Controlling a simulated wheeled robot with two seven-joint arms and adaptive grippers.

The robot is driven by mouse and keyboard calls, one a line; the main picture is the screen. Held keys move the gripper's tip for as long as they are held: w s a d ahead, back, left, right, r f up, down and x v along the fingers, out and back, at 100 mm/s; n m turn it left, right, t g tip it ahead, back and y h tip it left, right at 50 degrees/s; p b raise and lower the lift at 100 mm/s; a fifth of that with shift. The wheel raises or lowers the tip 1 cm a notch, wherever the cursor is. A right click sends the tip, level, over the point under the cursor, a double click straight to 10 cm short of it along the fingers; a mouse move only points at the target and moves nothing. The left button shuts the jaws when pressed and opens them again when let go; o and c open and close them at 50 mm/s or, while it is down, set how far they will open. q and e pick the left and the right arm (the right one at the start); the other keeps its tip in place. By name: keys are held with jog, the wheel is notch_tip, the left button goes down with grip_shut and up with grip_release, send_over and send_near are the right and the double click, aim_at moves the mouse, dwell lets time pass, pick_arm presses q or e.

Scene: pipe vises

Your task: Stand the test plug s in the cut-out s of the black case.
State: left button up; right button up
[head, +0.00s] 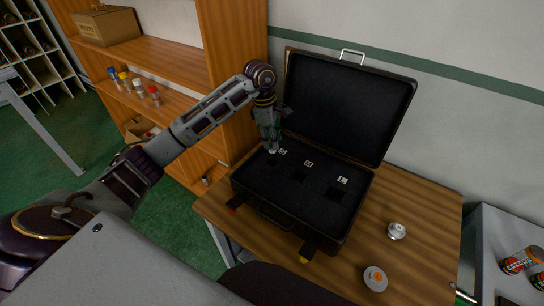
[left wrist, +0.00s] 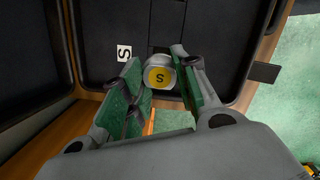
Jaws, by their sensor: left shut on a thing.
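The black case (head: 262,190) lies open on the wooden table, its lid (head: 345,105) raised at the back. Its foam floor has square dark cut-outs beside white labels; the s label (head: 283,152) is nearest my left gripper (head: 271,147). In the left wrist view, the gripper (left wrist: 157,68) is shut on the test plug s (left wrist: 160,77), a grey plug with a yellow top marked S. The plug's pale bottom (head: 272,151) shows below the fingers in the head view. A dark patch of the cut-out s (left wrist: 158,49) shows beside the plug. I cannot tell whether the plug's foot is inside it.
A white-topped plug (head: 396,231) and an orange-marked plug (head: 375,279) stand on the table right of the case. A wooden shelf (head: 165,60) with small bottles and a box is at the left. A grey side table (head: 495,240) with orange cans is at the right.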

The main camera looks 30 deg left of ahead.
pick_arm(q)
jog(key=shift+f+p, duration=0.3)
jog(key=shift+f, duration=1.65)
jog(key=shift+f+p, duration=0.35)
jog(key=shift+f, duration=1.45)
jog(key=shift+f, duration=0.3)
jog(key=o, duration=1.1)
jog(key=shift+r, duration=0.25)
jog(key=shift+s+a+r+b, duration=0.1)
jog(key=shift+a+r+b, duration=0.25)
jog(key=shift+r, duration=1.65)
jog(key=shift+s+a+r+b, duration=0.15)
jog(key=shift+r+b, duration=0.25)
jog(key=shift+r, duration=1.55)
jog(key=shift+a+r+b, duration=0.35)
jog(key=shift+r+b, duration=0.05)
jog(key=shift+r, duration=1.6)
